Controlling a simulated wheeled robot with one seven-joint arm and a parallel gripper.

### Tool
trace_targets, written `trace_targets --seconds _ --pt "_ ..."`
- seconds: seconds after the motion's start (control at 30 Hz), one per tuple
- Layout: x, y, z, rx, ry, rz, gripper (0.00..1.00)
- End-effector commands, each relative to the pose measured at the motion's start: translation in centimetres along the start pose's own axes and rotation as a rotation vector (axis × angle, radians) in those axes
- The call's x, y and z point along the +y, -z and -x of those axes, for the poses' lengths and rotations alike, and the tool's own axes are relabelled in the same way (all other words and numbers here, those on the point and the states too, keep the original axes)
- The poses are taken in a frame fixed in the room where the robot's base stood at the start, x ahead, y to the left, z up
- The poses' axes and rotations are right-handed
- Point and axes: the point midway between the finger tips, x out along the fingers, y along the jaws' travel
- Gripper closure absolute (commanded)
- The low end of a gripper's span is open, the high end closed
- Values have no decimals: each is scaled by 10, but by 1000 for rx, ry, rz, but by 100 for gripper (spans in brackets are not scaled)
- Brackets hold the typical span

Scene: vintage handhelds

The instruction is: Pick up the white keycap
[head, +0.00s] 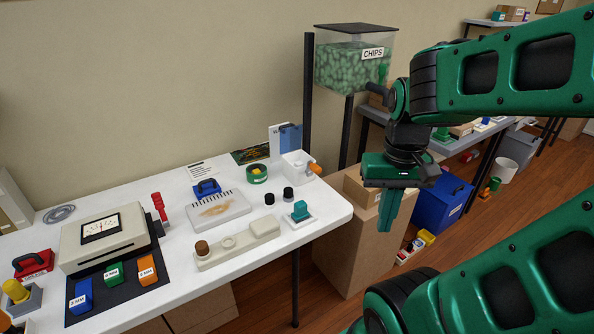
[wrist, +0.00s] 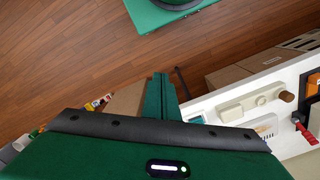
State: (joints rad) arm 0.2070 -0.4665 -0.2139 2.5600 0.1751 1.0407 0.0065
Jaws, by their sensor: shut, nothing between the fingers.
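My gripper (head: 385,226) hangs fingers down, shut and empty, beyond the right end of the white table, in front of a cardboard box. In the wrist view its green fingers (wrist: 159,78) are together over the wooden floor. I cannot make out a clear white keycap in either view. Near the table's right corner, a small teal block (head: 300,208) sits on a white square base (head: 299,221), to the left of my gripper and apart from it. Whether any part of it is the keycap, I cannot tell.
The white table (head: 333,211) holds a beige holder (head: 238,245) with a brown knob (head: 202,247), two black knobs (head: 269,198), a clear bin (head: 297,166) and a meter box (head: 103,236). A chips hopper (head: 345,70) stands behind. A blue box (head: 442,204) is on the floor.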

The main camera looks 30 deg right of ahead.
Motion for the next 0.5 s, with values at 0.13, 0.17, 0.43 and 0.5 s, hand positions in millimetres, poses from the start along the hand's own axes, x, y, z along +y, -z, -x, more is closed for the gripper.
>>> trace_targets --seconds 0.13,0.17,0.43,0.5 --pt "0 0 0 0 0 0 100" --pt "0 0 0 0 0 0 100" --pt "0 0 0 0 0 0 100" --pt "0 0 0 0 0 0 88"
